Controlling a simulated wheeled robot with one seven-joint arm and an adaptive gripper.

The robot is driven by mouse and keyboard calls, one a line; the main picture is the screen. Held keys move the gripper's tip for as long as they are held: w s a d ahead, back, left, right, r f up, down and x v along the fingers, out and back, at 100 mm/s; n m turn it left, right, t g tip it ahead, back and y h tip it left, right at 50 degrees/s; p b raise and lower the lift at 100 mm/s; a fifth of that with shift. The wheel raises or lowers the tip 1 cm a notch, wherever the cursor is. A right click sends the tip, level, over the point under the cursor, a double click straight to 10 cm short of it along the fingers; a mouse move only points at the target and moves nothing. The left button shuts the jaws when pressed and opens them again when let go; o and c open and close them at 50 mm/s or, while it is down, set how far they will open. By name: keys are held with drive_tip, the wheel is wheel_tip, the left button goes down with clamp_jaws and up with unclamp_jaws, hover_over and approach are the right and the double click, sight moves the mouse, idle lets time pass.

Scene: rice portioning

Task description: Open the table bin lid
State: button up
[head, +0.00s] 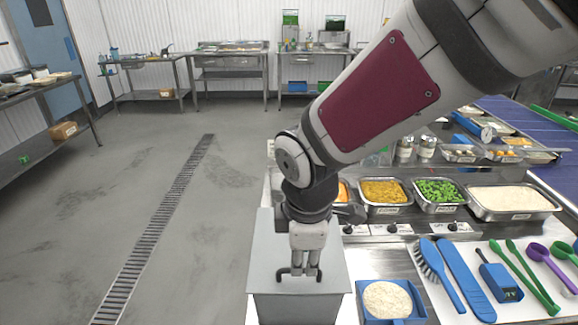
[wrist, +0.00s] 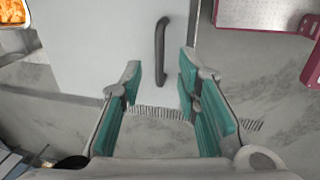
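The table bin's pale grey lid (head: 264,252) lies flat and looks shut on the bin (head: 290,308), at the left end of the counter. A dark handle (head: 283,273) is on the lid near its front edge. In the wrist view the handle (wrist: 161,52) stands out against the pale lid (wrist: 95,40). My gripper (head: 306,270) points down over the handle, and its fingers hide part of it in the head view. In the wrist view my gripper (wrist: 160,80) is open, with teal finger pads apart and the handle toward the gap. I cannot tell whether they touch.
A blue container of rice (head: 388,300) stands just right of the bin. A white mat (head: 425,290) with a brush, blue tools and spoons lies further right. Food pans, including the rice pan (head: 515,201), line the counter behind. Open floor (head: 130,190) is at the left.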

sight(303, 272)
drive_tip(key=shift+w+f+b, duration=0.15)
drive_tip(key=shift+w+f, duration=0.05)
drive_tip(key=shift+f, duration=0.85)
drive_tip(key=shift+w+f+b, duration=0.15)
drive_tip(key=shift+w+f, duration=0.05)
drive_tip(key=shift+f, duration=0.85)
clamp_jaws()
